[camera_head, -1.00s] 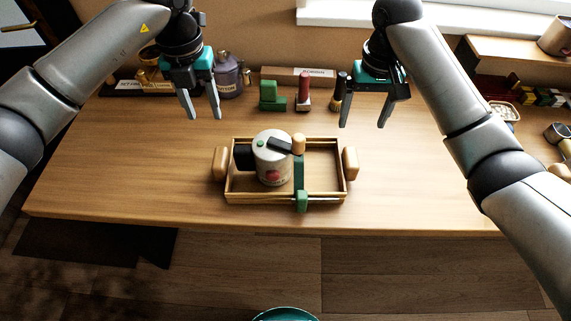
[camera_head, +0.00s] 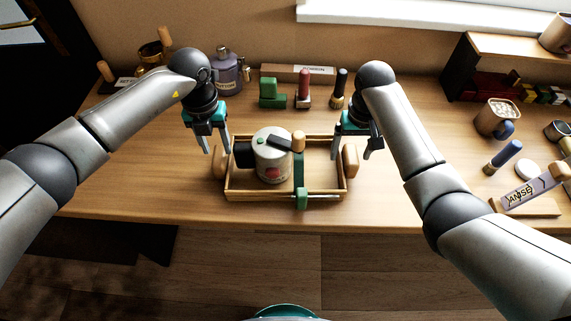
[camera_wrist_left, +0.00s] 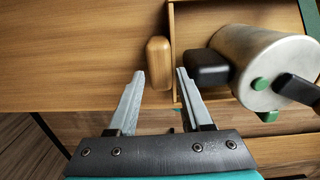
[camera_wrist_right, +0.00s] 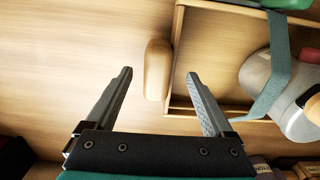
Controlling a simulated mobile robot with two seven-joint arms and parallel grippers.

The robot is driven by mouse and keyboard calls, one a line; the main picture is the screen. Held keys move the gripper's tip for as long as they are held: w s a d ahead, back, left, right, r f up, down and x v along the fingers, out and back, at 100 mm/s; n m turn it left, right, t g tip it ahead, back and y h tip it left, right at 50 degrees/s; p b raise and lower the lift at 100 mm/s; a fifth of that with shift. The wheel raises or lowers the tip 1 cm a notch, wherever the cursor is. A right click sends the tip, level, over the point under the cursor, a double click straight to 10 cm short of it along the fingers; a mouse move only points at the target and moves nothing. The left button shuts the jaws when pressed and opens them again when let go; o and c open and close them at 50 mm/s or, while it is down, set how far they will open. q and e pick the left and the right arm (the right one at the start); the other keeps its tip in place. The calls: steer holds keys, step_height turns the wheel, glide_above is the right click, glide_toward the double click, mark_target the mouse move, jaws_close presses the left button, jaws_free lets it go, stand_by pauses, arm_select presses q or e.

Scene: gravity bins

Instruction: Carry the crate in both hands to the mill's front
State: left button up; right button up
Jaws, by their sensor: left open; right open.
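The crate (camera_head: 270,196) is a shallow wooden tray near the table's front edge, with a pale wooden grip on its left (camera_head: 220,165) and right (camera_head: 350,162) ends. My left gripper (camera_head: 217,149) is open and empty above the left grip, which lies between the finger lines in the left wrist view (camera_wrist_left: 158,63). My right gripper (camera_head: 352,155) is open above the right grip (camera_wrist_right: 156,70). I cannot tell which thing is the mill.
Behind the crate stand a green block (camera_head: 270,94), a red-topped piece (camera_head: 304,90) and a dark-handled piece (camera_head: 339,88). A purple-grey jar (camera_head: 226,72) stands back left. A cup (camera_head: 495,118), a blue-capped piece and a labelled block are at right. Table left of the crate is clear.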

arm_select(q)
steer(key=shift+f, duration=1.25)
arm_select(e)
steer(key=shift+f, duration=1.25)
arm_select(q)
steer(key=c, duration=0.7)
arm_select(e)
steer(key=c, duration=0.7)
arm_select(q)
jaws_close()
arm_select(e)
jaws_close()
arm_select(q)
steer(key=shift+w+r, duration=0.1)
arm_select(e)
steer(key=shift+r, duration=0.1)
